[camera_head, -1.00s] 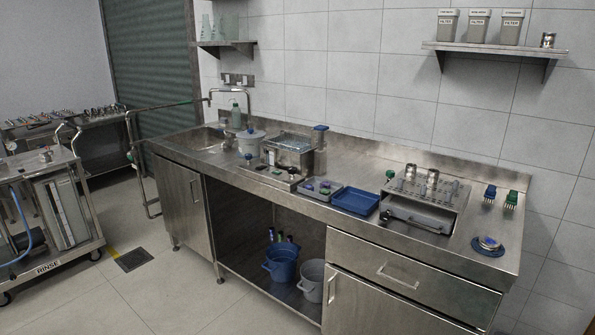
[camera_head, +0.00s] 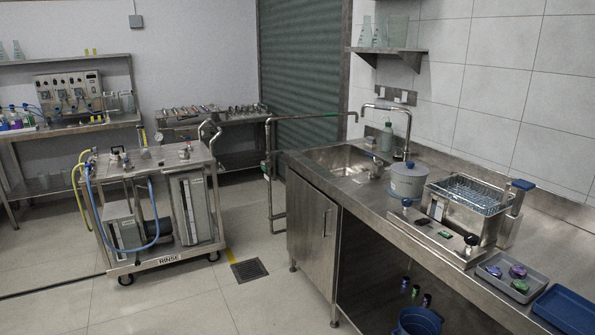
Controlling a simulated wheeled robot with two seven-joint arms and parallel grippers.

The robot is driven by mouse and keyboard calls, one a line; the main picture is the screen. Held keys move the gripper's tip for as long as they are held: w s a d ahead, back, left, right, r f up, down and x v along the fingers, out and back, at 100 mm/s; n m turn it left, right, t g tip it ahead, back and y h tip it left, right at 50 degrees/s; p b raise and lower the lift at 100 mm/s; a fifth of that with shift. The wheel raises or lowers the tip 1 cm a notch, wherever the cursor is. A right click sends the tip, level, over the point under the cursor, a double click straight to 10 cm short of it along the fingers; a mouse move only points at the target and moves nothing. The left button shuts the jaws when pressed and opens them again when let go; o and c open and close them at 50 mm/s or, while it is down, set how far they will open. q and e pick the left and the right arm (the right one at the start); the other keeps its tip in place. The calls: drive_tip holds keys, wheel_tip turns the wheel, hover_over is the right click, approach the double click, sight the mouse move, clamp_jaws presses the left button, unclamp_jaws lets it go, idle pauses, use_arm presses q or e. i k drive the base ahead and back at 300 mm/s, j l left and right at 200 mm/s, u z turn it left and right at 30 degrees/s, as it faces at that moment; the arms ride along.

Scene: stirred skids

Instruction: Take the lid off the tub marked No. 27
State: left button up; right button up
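A round grey tub (camera_head: 407,184) with a lid and a blue knob on top stands upright on the steel counter, to the right of the sink. The lid (camera_head: 409,168) sits on it. I cannot read any number on it from here, so I cannot tell whether it is No. 27. Neither of my grippers shows in this view.
A wheeled skid marked RINSE (camera_head: 150,215) stands on the floor at left. On the counter are the sink (camera_head: 345,160), a steel bath (camera_head: 465,210), a grey tray (camera_head: 510,282) and a blue tray (camera_head: 566,309). Open floor lies between skid and counter.

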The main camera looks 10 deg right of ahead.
sight(410, 169)
drive_tip(key=i+j+u, duration=0.2)
drive_tip(key=i, duration=0.85)
drive_tip(key=i+z, duration=0.4)
drive_tip(key=i+j+z, duration=0.25)
drive_tip(key=z, duration=0.15)
drive_tip(key=i+j+z, duration=0.9)
drive_tip(key=j, duration=0.2)
